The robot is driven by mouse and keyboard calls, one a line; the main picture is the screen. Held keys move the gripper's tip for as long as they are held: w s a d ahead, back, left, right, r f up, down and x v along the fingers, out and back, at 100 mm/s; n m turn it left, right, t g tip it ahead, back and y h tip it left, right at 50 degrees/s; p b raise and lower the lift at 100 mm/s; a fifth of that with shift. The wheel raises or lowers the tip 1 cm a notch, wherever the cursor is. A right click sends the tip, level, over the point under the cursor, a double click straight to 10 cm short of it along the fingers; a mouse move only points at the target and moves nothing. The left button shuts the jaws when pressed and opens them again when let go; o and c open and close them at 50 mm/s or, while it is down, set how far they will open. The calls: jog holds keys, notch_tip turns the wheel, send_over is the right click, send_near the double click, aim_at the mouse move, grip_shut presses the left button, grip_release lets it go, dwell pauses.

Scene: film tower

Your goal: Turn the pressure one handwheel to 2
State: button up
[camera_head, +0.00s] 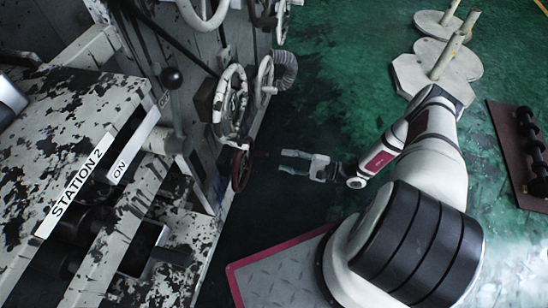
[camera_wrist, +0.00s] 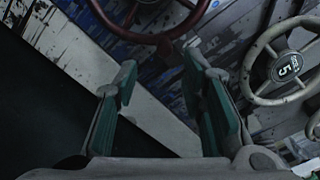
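Handwheels stand on the machine's side. A dark red handwheel (camera_head: 240,170) is low on the panel, left of my gripper (camera_head: 284,160); its rim (camera_wrist: 152,38) crosses the top of the wrist view. A worn white handwheel (camera_head: 219,103) sits above it in the head view. In the wrist view a pale handwheel (camera_wrist: 288,66) at the right has a dark hub disc reading 5; its smaller print is unreadable. I cannot tell which wheel is pressure one. My gripper is open and empty, its fingers (camera_wrist: 160,68) apart, pointing toward the red wheel with a gap between.
The machine with a STATION 2 label (camera_head: 76,191) and an ON label (camera_head: 133,157) fills the left. A grey ribbed hose (camera_head: 286,70) is near the wheels. Pale round stands (camera_head: 450,58) and a brown board (camera_head: 510,150) are at right. Green floor (camera_head: 330,90) is clear.

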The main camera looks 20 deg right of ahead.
jog(key=shift+v, duration=2.1)
jog(key=shift+w, duration=0.1)
